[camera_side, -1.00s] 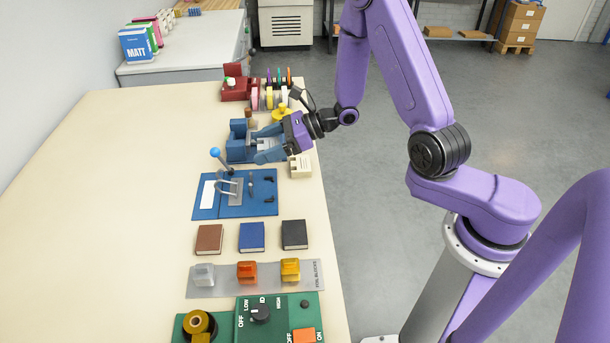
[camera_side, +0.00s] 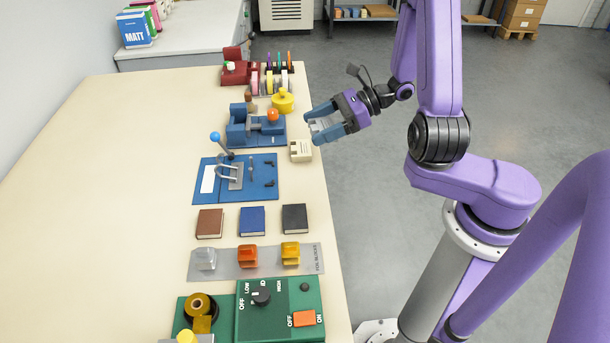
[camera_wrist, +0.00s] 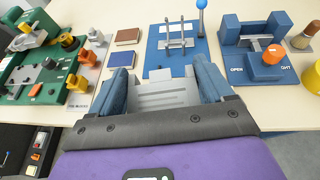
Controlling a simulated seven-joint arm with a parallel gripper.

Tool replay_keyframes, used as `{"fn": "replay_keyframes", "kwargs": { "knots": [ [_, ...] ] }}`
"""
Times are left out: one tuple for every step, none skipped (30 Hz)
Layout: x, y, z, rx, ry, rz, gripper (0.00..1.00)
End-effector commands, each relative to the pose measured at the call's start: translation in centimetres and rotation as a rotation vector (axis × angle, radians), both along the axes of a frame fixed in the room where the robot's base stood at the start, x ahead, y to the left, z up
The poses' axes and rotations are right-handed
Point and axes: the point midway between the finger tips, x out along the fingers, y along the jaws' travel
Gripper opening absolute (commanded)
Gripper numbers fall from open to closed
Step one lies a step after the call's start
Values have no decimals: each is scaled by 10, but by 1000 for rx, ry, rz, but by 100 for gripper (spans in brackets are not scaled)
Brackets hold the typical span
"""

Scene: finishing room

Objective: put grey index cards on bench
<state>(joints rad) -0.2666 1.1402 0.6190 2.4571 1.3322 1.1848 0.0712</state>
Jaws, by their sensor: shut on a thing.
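My gripper (camera_side: 315,124) has blue fingers and is shut on the grey index cards (camera_wrist: 165,95). In the wrist view the cards show as a pale grey block with faint lines between the two fingers (camera_wrist: 160,84). In the side view my gripper is in the air by the right edge of the cream bench (camera_side: 120,200), and the cards (camera_side: 324,127) are partly hidden by the fingers. The blue vice-like fixture (camera_side: 240,133) with an orange knob stands to its left, apart from it.
A small cream block (camera_side: 300,151) sits at the bench edge, just below my gripper in the picture. A yellow round weight (camera_side: 283,102), a blue lever board (camera_side: 262,185), several books and a green control box (camera_side: 280,308) line the right side. The bench's left side is clear.

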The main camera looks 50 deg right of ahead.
Motion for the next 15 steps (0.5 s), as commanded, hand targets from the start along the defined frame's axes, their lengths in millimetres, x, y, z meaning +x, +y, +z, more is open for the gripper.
{"fn": "replay_keyframes", "kwargs": {
  "knots": [
    [-6, 1, 0, 0, 1, -8, 50],
    [-9, 1, 0, 0, 2, -12, 50],
    [-13, 2, 0, 0, 2, -18, 50],
    [-17, 2, 0, -1, 2, -21, 50],
    [-20, 3, 0, -1, 2, -24, 50],
    [-24, 3, -1, -1, 2, -32, 50],
    [-28, 4, -1, -1, 2, -35, 50],
    [-31, 4, -1, -1, 2, -38, 50],
    [-36, 5, -1, -1, 2, -45, 50],
    [-39, 6, -1, 0, 3, -49, 50],
    [-43, 6, -1, 0, 3, -52, 50],
    [-48, 7, -1, -1, 2, -58, 50],
    [-51, 8, 0, 0, 2, -63, 50],
    [-55, 9, 0, -1, 1, -65, 50],
    [-60, 10, 0, -1, 1, -71, 50]
  ]
}}
